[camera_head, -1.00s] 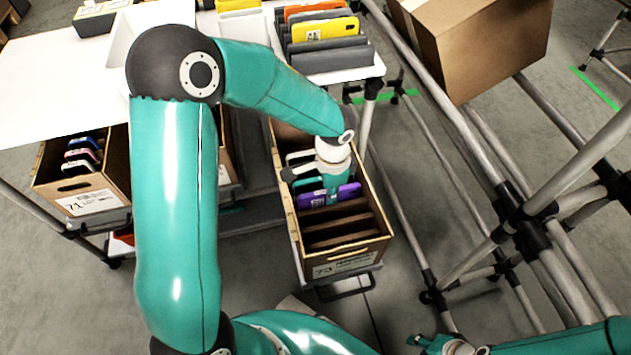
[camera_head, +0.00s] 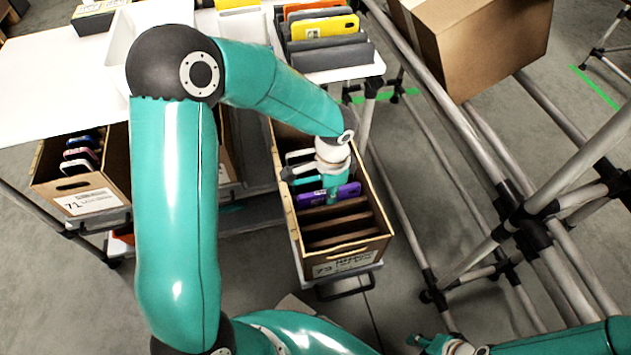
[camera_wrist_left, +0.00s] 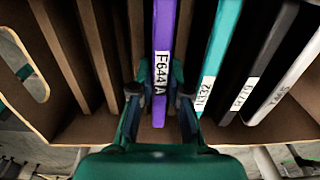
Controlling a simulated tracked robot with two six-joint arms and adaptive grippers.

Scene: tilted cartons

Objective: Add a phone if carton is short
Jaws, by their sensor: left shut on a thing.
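The carton marked 73 (camera_head: 345,262) stands below the table, open at the top. A purple phone (camera_head: 347,191) stands on edge in it; the left wrist view shows this phone (camera_wrist_left: 163,45) with a label reading F6441A. My left gripper (camera_head: 330,192) reaches down into the carton and is shut on the purple phone, one finger on each side, also in the left wrist view (camera_wrist_left: 161,88). A teal phone (camera_wrist_left: 218,50), a dark one (camera_wrist_left: 262,75) and a pale one (camera_wrist_left: 292,80) stand beside it. My right gripper (camera_head: 430,344) is partly seen at the bottom edge.
Brown dividers (camera_head: 338,225) leave empty slots at the carton's near end. Carton 71 (camera_head: 85,190) holds several phones at left. A rack of phones (camera_head: 325,50) sits on the white table (camera_head: 60,85). Metal rails (camera_head: 470,150) and a cardboard box (camera_head: 490,40) are at right.

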